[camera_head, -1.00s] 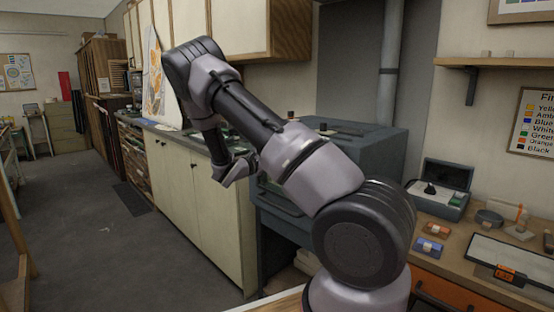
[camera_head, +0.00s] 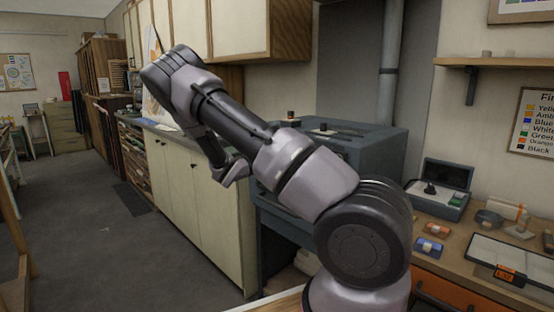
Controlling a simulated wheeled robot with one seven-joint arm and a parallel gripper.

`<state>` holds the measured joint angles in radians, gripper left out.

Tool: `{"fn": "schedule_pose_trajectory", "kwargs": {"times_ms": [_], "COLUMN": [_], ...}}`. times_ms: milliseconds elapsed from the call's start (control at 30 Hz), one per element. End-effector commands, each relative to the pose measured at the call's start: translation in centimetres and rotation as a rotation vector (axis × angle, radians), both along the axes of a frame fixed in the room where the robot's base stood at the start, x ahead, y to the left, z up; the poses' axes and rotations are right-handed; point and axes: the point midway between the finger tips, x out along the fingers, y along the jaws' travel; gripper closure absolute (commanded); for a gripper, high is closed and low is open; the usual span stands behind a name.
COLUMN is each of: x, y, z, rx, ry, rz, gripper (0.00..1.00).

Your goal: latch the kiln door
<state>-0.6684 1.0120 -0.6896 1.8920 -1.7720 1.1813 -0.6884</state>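The kiln (camera_head: 372,142) is a blue-grey box on a stand against the wall, right of the cream cabinets, with a flue pipe behind it. My arm crosses in front of it and hides most of its front, so the door's position and the latch cannot be made out. My gripper (camera_head: 236,172) is left of the kiln front, before the cream cabinets, small and partly merged with my wrist. Whether its fingers are open or touch anything cannot be told.
Cream base cabinets (camera_head: 192,200) with a counter run along the left of the kiln. At right, a wooden workbench (camera_head: 437,208) carries an open grey case (camera_head: 442,190) and small blocks. The grey floor (camera_head: 90,240) at left is clear.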

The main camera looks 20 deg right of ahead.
Motion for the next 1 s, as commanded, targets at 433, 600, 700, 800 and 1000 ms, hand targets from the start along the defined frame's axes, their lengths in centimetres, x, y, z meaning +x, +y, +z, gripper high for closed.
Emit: {"fn": "schedule_pose_trajectory", "kwargs": {"times_ms": [433,600,700,800,1000], "x": [-0.05,-0.04,-0.03,-0.02,-0.18], "y": [0.1,0.09,0.06,0.05,0.66], "z": [-0.18,-0.15,-0.11,-0.08,-0.06], "rx": [-0.005,-0.006,-0.005,-0.006,-0.006], "ry": [0.023,0.021,0.02,0.019,0.018], "rz": [0.001,0.001,0.001,0.001,0.002], "gripper": [1.0,0.4,0.4,0.4,0.4]}}
